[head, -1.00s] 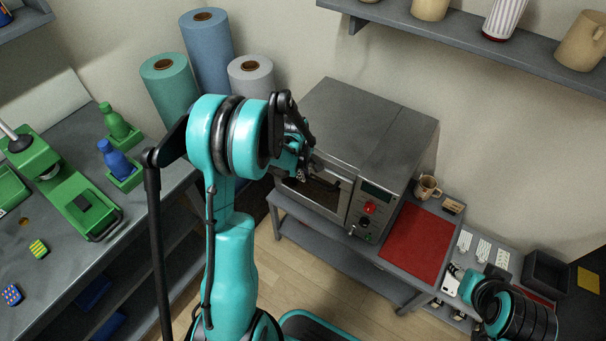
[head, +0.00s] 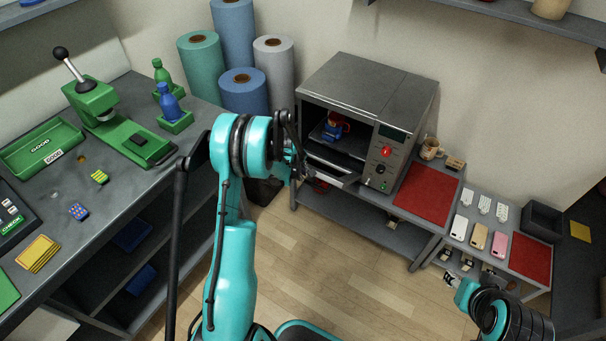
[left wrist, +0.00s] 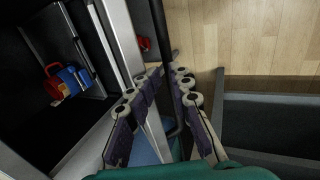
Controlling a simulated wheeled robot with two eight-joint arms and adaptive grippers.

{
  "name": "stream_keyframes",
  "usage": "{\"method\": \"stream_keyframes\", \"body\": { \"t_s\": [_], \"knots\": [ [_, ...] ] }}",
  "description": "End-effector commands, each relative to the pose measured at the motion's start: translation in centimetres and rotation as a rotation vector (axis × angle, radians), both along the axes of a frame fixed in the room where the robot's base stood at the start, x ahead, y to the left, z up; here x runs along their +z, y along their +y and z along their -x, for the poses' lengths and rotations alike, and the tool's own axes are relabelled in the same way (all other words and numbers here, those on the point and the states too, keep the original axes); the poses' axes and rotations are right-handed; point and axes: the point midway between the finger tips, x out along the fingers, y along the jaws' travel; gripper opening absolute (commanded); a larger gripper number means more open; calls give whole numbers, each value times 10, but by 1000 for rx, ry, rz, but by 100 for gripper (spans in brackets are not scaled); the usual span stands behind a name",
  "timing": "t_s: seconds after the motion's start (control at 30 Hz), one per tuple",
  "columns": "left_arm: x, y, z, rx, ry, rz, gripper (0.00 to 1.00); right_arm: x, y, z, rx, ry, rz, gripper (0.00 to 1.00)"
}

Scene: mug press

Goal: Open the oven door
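The grey oven (head: 370,100) stands on a low bench in the head view. Its door (head: 335,165) hangs folded down at the front, and the dark inside shows. A red and blue mug (head: 335,127) is inside the oven, and also shows in the left wrist view (left wrist: 65,80). My left gripper (head: 303,172) is at the left part of the door's front edge. In the left wrist view its fingers (left wrist: 167,85) lie on both sides of the dark door handle (left wrist: 159,35), close around it.
A red mat (head: 427,193) and a beige mug (head: 431,149) are right of the oven. Phones (head: 480,236) lie on the lower bench at the right. A workbench with a green press (head: 110,120) stands at the left. Wooden floor (head: 310,255) is clear between.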

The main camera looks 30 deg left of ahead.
Motion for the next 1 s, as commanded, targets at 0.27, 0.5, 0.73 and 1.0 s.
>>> {"method": "stream_keyframes", "body": {
  "t_s": [0.27,0.5,0.73,1.0],
  "knots": [
    [0,0,-2,0,-2,-1,34,1,0,-1,0,-1,0,40],
    [0,0,-2,0,-2,-1,34,1,0,-1,0,-1,0,40],
    [0,0,0,0,-2,-1,34,1,0,-1,0,-1,0,40],
    [8,2,17,0,-2,-1,34,3,0,-1,0,-1,0,40]
  ]
}}
